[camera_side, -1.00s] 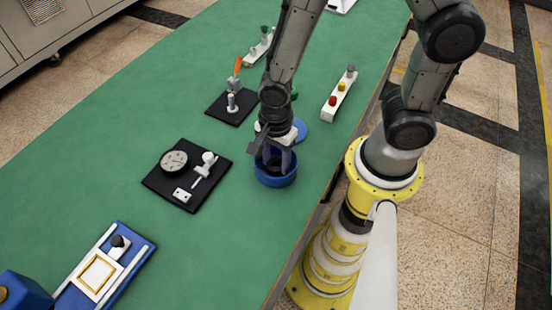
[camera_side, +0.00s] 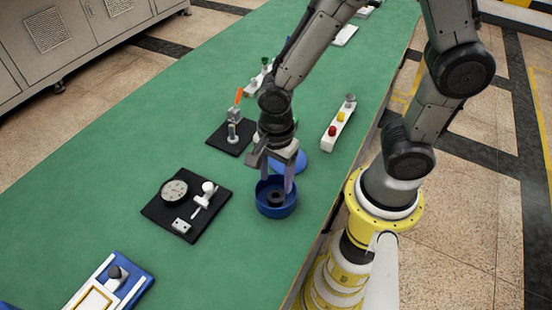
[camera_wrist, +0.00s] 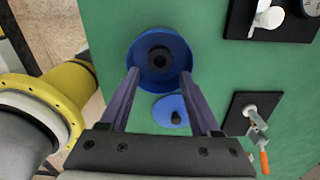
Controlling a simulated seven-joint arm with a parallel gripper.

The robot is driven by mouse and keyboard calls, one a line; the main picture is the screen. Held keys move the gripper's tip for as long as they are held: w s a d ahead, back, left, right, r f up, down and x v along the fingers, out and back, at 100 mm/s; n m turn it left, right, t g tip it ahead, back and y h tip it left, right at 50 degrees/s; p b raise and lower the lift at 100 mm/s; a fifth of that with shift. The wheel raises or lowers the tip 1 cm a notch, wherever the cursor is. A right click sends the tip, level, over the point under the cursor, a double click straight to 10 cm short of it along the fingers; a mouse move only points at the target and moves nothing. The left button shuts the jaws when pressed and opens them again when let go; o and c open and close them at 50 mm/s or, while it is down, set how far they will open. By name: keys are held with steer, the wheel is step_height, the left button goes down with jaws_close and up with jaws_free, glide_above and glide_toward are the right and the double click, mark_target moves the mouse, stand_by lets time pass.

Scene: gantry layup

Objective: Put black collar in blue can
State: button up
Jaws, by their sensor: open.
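The blue can (camera_side: 262,208) stands open on the green table, and the wrist view shows it from above (camera_wrist: 137,62). The black collar (camera_side: 275,198) is inside the can, on its floor; in the wrist view (camera_wrist: 159,60) it is a dark ring near the can's middle. My gripper (camera_side: 277,182) is open and empty above the can, fingers pointing down. In the wrist view my two fingertips (camera_wrist: 160,74) are apart, near the can's rim, with the collar between and beyond them. I cannot tell exactly how high the tips are.
A blue disc (camera_side: 288,163) with a dark knob, seen in the wrist view, lies beside the can. A black gauge board (camera_side: 158,212) is to the left. A black board with an orange-handled clamp (camera_side: 232,139) and a white button box (camera_side: 341,121) lie farther back.

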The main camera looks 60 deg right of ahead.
steer(key=s+d+r+n+t, duration=0.2)
steer(key=s+d+r+n, duration=0.1)
steer(key=r+n, duration=0.6)
steer(key=s+d+r+n+t, duration=0.3)
steer(key=d+r+n, duration=0.2)
steer(key=r+n, duration=0.5)
steer(key=shift+d+r+t, duration=0.15)
steer(key=shift+d+t, duration=0.15)
steer(key=shift+d, duration=0.05)
